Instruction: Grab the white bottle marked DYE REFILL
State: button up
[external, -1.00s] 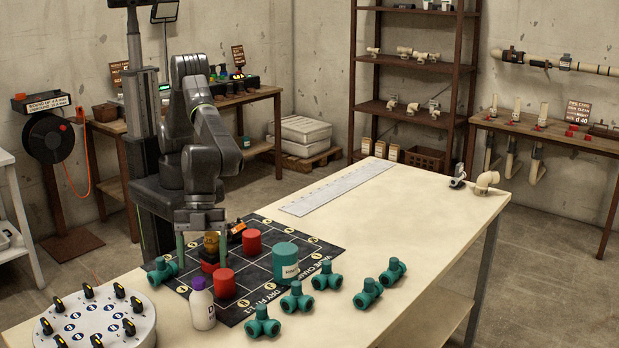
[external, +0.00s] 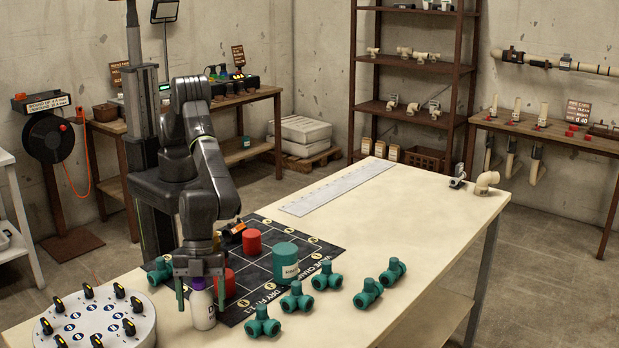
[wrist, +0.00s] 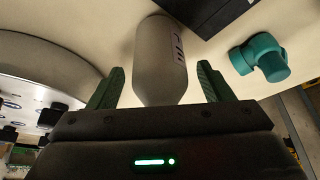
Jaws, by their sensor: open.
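The white bottle (external: 203,311) stands upright on the table's near edge, to the right of the round white dial plate. Only part of its label shows, so I cannot read the full marking. My gripper (external: 200,292) is above it, pointing down, with a green finger on either side of the bottle's top. In the wrist view the bottle (wrist: 160,60) lies between the two open fingers (wrist: 158,88), with a gap on each side. The bottle's cap is mostly hidden by my gripper.
A round white plate with black-handled dials (external: 95,318) is close on the left. Red cylinders (external: 252,241) and a green canister (external: 285,262) stand on the dark mat (external: 318,243). Several green pipe fittings (external: 297,299) lie to the right. The table's far right is mostly clear.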

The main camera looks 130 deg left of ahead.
jog(key=shift+c, duration=0.4)
jog(key=c, duration=1.1)
jog(key=shift+r, duration=0.1)
